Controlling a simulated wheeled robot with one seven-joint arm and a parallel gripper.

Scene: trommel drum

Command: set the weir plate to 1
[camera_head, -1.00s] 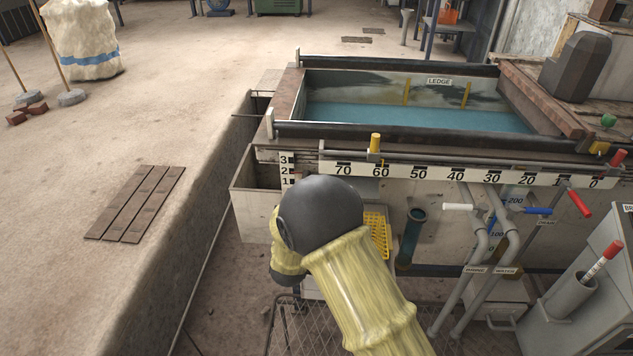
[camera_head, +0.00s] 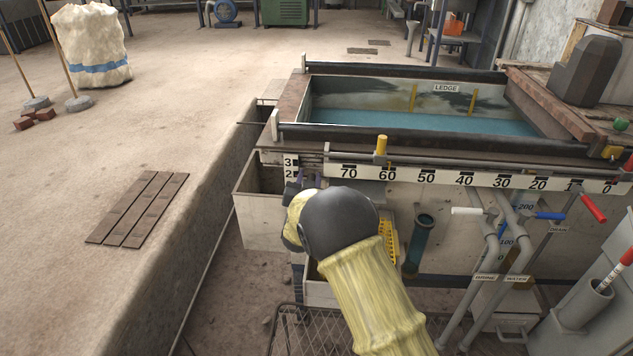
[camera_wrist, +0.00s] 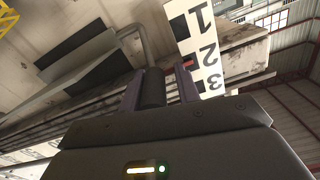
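The upright scale (camera_head: 290,166) is at the tank's left front corner; 3 and 2 show and my arm hides the 1. In the wrist view the scale (camera_wrist: 205,50) appears upside down with 1, 2 and 3. A small red pointer (camera_wrist: 188,64) lies beside it, near the 2. A bent grey rod (camera_wrist: 148,42) leads to a dark cylindrical grip (camera_wrist: 152,88). My gripper (camera_wrist: 160,88) is open with its fingers on either side of this grip, a gap showing on the right. In the head view my gripper (camera_head: 301,180) is largely hidden. I cannot make out the weir plate itself.
A long horizontal scale (camera_head: 465,180) runs along the tank front with a yellow-topped slider (camera_head: 382,147). Pipes with white (camera_head: 466,211), blue (camera_head: 549,216) and red (camera_head: 593,208) handles stand right of my arm. A yellow grate (camera_head: 391,245) is close to my forearm.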

